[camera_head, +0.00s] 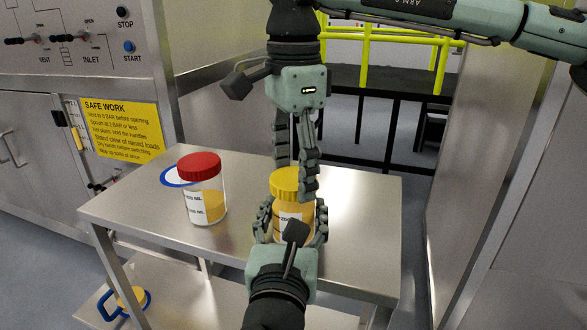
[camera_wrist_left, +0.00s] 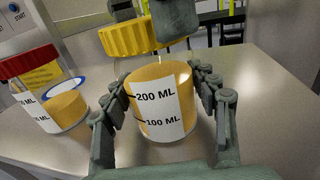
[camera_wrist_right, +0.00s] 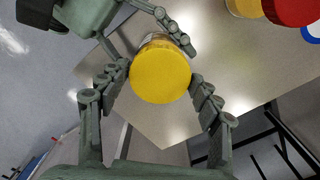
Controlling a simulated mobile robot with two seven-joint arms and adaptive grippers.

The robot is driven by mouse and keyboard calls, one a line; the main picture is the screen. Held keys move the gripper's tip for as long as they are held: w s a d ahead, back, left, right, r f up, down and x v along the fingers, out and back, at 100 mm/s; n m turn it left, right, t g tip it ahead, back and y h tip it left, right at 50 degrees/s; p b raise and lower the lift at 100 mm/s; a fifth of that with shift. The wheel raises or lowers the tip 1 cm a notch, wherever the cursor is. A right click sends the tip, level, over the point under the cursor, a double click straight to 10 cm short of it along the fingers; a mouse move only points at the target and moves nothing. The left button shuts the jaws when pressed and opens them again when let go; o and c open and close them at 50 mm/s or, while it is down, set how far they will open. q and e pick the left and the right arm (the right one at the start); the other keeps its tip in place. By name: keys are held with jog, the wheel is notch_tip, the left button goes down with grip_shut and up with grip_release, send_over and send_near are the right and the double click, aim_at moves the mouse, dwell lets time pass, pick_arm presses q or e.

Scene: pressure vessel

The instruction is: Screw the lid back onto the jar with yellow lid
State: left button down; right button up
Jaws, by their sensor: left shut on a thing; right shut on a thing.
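The jar (camera_head: 290,215) stands upright on the steel table, with yellow contents and a white label marked 200 ML and 100 ML, clear in the left wrist view (camera_wrist_left: 165,100). My left gripper (camera_head: 292,222) is shut around its body from the near side. The ribbed yellow lid (camera_head: 285,180) is at the jar's top; it also shows in the left wrist view (camera_wrist_left: 140,38) and, from above, in the right wrist view (camera_wrist_right: 160,72). My right gripper (camera_head: 296,180) comes down from above and is shut on the lid's sides. I cannot tell whether the lid's threads are engaged.
A red-lidded jar (camera_head: 203,190) stands to the left on the table, with a blue-rimmed white disc (camera_head: 172,178) behind it. A blue-handled item (camera_head: 127,300) lies on the lower shelf. A control panel is at back left. The table's right side (camera_head: 365,220) is clear.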

jog(key=m, duration=0.3)
jog(key=shift+m, duration=0.3)
jog(key=m, duration=0.4)
jog(key=o, duration=1.3)
jog(key=shift+r, duration=2.25)
jog(key=shift+c, duration=0.2)
